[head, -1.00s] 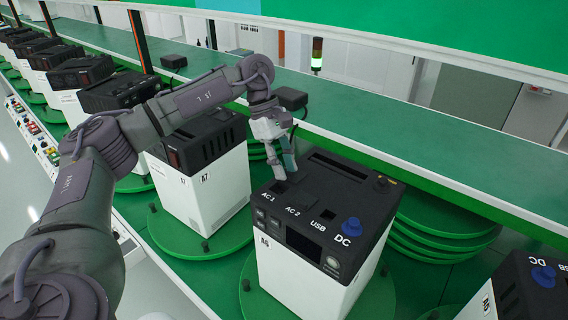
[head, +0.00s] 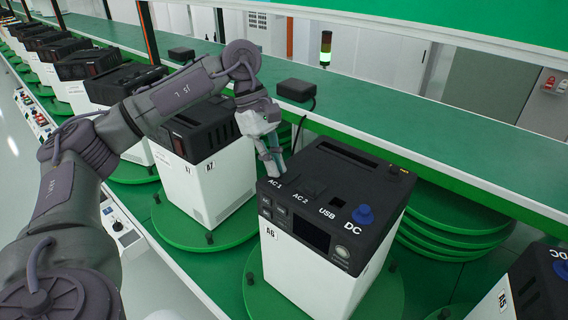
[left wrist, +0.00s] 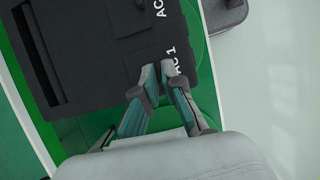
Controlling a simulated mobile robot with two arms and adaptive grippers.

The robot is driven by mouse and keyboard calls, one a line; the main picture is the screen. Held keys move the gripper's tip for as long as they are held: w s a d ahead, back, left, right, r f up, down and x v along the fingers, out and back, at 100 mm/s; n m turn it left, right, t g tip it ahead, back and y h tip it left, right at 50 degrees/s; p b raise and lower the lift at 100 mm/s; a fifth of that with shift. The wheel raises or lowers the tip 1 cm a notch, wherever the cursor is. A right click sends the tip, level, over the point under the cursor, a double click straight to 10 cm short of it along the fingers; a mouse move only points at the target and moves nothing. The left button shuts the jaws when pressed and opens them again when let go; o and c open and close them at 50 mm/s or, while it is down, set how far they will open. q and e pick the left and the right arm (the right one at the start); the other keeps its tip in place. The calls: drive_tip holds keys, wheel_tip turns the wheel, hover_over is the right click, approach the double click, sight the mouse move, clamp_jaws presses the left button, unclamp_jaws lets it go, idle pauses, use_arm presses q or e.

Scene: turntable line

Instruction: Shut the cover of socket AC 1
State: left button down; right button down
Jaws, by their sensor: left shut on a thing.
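The black-topped white unit A6 (head: 315,265) stands on a green turntable. Its top carries the labels AC 1, AC 2, USB and DC. The AC 1 label (left wrist: 174,62) shows beside my fingertips in the left wrist view. My left gripper (head: 275,170) is at the AC 1 corner of the top, pointing down. In the left wrist view, its fingertips (left wrist: 158,76) are close together at the socket. It is shut on what seems to be the AC 1 cover, which the fingers hide. The AC 2 place (head: 313,189) looks flat and dark. My right gripper is not in view.
Unit A7 (head: 205,185) is close on the left, and unit A5 (head: 535,285) is at the lower right. A black box with a cable (head: 296,91) lies on the green shelf behind.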

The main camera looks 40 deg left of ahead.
use_arm(q)
drive_tip(key=c, duration=1.3)
unclamp_jaws()
drive_tip(key=shift+s, duration=0.2)
drive_tip(key=shift+w+a+r, duration=0.1)
drive_tip(key=shift+a+r, duration=0.1)
drive_tip(key=shift+r, duration=0.2)
drive_tip(key=v, duration=1.1)
drive_tip(key=shift+r, duration=0.1)
